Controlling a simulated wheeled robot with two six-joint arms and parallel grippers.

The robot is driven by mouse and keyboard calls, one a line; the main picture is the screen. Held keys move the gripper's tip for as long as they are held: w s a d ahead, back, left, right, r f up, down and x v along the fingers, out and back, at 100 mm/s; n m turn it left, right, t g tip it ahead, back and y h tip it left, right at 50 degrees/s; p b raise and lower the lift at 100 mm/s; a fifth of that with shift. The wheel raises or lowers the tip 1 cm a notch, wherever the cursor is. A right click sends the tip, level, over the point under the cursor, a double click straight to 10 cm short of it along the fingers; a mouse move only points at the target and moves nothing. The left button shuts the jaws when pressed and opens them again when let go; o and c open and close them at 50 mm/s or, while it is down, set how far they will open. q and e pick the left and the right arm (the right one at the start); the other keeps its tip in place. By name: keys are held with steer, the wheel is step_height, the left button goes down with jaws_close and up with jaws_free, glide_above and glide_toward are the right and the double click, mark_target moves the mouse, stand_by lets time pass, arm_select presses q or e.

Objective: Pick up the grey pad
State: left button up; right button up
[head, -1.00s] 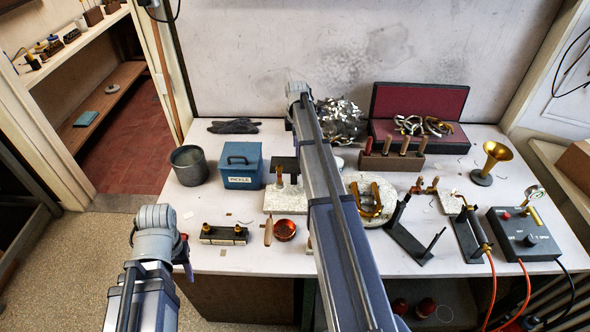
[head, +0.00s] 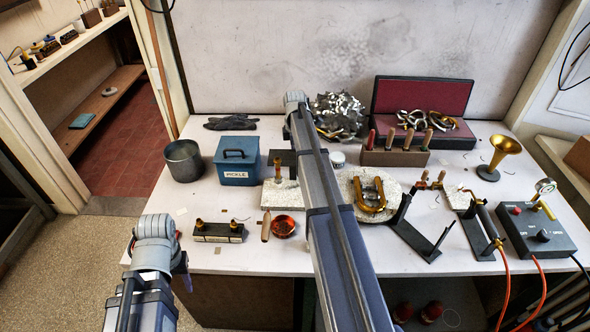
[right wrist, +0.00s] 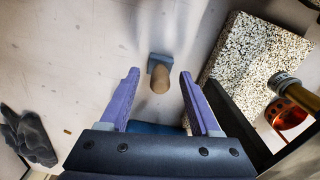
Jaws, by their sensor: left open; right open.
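A small blue-grey pad (right wrist: 158,61) with a rounded brown piece on it shows in the right wrist view, on the pale bench top. I take it for the grey pad. My right gripper (right wrist: 159,74) is open and empty, its purple fingers pointing at the pad, one to each side in the picture. The pad appears beyond the fingertips; the exact gap is unclear. In the head view my right arm hides the pad and the right gripper. My left gripper (head: 183,273) is partly hidden by its own wrist, near the bench's front left edge, away from the pad.
A speckled slab (right wrist: 252,62) lies right of the pad in the wrist view. A blue PICKLE box (head: 237,163), a grey pot (head: 184,161), a dark glove (head: 231,123), a tool block (head: 396,157) and a metal scrap heap (head: 340,112) stand around.

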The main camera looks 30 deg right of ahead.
steer(key=shift+f, duration=0.25)
jaws_close()
stand_by(0.3)
